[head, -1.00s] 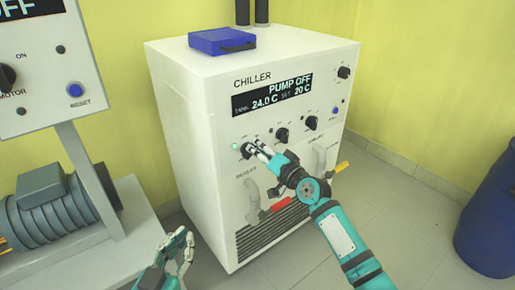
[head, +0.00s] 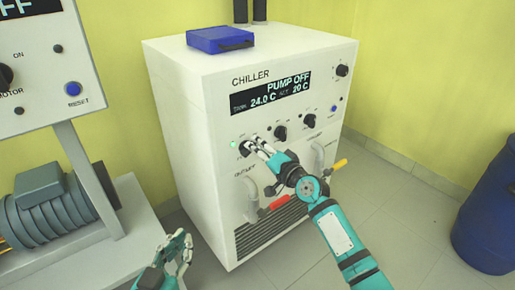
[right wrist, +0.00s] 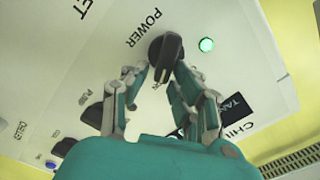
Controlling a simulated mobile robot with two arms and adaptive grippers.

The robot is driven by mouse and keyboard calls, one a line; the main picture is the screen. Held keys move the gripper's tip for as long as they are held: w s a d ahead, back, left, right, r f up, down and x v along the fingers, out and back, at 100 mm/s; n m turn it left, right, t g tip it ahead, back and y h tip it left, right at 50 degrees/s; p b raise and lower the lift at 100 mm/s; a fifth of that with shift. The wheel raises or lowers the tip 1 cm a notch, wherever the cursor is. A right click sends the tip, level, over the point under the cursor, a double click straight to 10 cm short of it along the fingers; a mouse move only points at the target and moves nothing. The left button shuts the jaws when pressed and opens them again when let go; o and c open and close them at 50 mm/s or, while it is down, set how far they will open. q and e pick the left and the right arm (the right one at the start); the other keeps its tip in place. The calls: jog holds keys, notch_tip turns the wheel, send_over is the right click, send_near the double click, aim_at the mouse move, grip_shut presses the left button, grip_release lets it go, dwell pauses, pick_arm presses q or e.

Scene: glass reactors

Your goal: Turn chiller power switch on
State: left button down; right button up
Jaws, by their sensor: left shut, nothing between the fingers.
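The chiller (head: 195,130) is a white cabinet with a dark display reading PUMP OFF, 24.0 C and 20 C. Its black POWER knob (right wrist: 166,52) is at the left of the panel, beside a lit green lamp (right wrist: 206,45); the lamp also shows in the head view (head: 233,144). My right gripper (right wrist: 163,70) has its fingers on either side of the knob's handle, with a small gap showing on the left. In the head view it (head: 257,146) partly hides the knob. My left gripper (head: 184,245) is shut and empty, low in front of the chiller's left side.
Other black knobs (head: 280,133) sit along the chiller panel, with a red-handled valve (head: 273,203) and a yellow-handled one (head: 338,165) below. A blue case (head: 220,40) lies on top. A motor unit (head: 60,210) stands left, a blue barrel (head: 488,225) right.

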jog(key=shift+o, duration=0.9)
jog(key=v, duration=1.2)
